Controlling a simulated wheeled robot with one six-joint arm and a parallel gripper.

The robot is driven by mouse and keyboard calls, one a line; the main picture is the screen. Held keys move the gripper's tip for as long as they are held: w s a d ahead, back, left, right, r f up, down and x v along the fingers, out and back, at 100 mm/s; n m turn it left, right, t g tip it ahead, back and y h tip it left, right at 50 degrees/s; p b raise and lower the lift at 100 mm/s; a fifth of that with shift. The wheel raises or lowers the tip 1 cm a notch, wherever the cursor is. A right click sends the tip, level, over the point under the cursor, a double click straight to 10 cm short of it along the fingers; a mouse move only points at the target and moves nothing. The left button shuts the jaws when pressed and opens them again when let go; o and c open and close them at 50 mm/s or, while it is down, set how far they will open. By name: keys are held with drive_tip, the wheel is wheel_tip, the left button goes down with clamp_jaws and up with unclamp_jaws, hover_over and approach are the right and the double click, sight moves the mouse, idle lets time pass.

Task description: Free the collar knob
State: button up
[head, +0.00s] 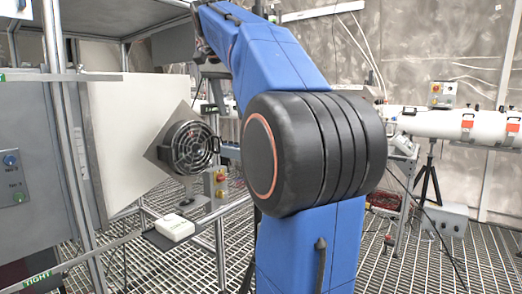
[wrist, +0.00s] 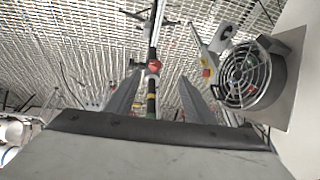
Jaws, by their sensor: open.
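In the wrist view, a red knob (wrist: 153,66) sits on a dark upright post (wrist: 151,100) with a yellow band below the knob. I take this as the collar knob. My gripper (wrist: 160,76) is open, its two grey fingers apart with the post and knob showing between them. I cannot tell how far the knob is beyond the fingertips, and no contact shows. In the head view, my blue arm fills the middle and I cannot make out the knob or the fingers.
A white pipe (head: 440,122) runs at the right.

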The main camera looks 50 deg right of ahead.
drive_tip(key=shift+m, duration=0.5)
drive_tip(key=x, duration=0.5)
drive_tip(key=d+x, duration=0.1)
drive_tip(key=x, duration=0.5)
drive_tip(key=d+r+x, duration=0.1)
drive_tip(key=x, duration=0.5)
drive_tip(key=shift+s+d, duration=0.3)
drive_tip(key=shift+s, duration=0.1)
drive_tip(key=shift+c, duration=0.2)
drive_tip(key=c, duration=1)
